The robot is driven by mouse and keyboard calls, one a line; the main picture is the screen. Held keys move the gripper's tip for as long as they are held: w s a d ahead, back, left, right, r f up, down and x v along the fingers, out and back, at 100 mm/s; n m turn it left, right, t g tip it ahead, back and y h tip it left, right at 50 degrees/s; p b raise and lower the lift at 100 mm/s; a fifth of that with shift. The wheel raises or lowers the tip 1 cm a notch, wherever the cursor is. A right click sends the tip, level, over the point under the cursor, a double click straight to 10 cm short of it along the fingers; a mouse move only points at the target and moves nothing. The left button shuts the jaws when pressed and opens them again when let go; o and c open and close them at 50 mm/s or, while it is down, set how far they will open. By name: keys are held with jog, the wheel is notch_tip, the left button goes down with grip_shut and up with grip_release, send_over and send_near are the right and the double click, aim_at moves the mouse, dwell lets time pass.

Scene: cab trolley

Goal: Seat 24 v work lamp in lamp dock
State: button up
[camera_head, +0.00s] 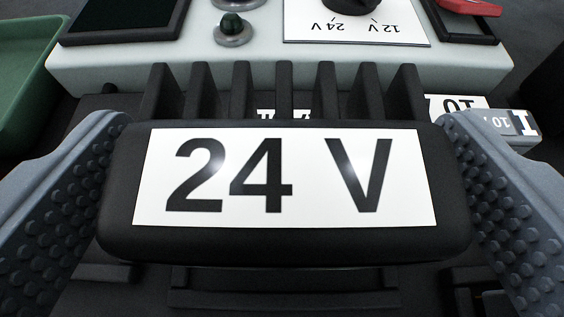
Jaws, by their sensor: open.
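The 24 V work lamp (285,245) is a black block with a white label reading "24 V" and a row of black fins behind it. It fills the middle of the view. My gripper (287,190) is open, with one grey studded finger on each side of the lamp. A narrow gap seems to show beside each finger; contact is hard to tell. Black structure shows below and behind the lamp, but I cannot tell whether it is the lamp dock. The lamp's underside is hidden.
A pale panel (120,68) behind carries a black knob (350,5) on a "24V / 12V" plate and a dark green button (232,27). A green tray (22,80) is at the left. A grey labelled piece (505,122) lies at the right, and a red item (470,6) is top right.

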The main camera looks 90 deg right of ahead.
jog(key=v, duration=1.4)
jog(key=w+d+r+t, duration=0.2)
jog(key=w+r+t, duration=0.3)
jog(key=r, duration=0.6)
jog(key=w+d+r+t, duration=0.2)
jog(key=w+r+t, duration=0.25)
jog(key=r, duration=0.65)
jog(key=a+r+n+t+y, duration=0.25)
jog(key=r+t, duration=0.25)
jog(key=r, duration=0.7)
jog(key=a+r+n+t+y, duration=0.2)
jog(key=r+n+t, duration=0.15)
jog(key=r, duration=0.85)
jog(key=s+a+r+n+t+y, duration=0.1)
jog(key=s+a+r+n+y, duration=0.2)
jog(key=s+r+n+y, duration=0.3)
jog(key=s+a+r+n+t+y, duration=0.25)
jog(key=s+r+n+y, duration=0.2)
jog(key=s, duration=0.35)
jog(key=s+d+f+g, duration=0.2)
jog(key=s+f+g, duration=0.1)
jog(key=s, duration=0.5)
jog(key=s+d+f+n+g+h, duration=0.1)
jog(key=s+d+f+g, duration=0.2)
jog(key=s, duration=0.4)
jog(key=shift+s+d+f+h+p, duration=0.25)
jog(key=shift+s+f+h+p, duration=0.05)
jog(key=shift+s+f+p, duration=0.1)
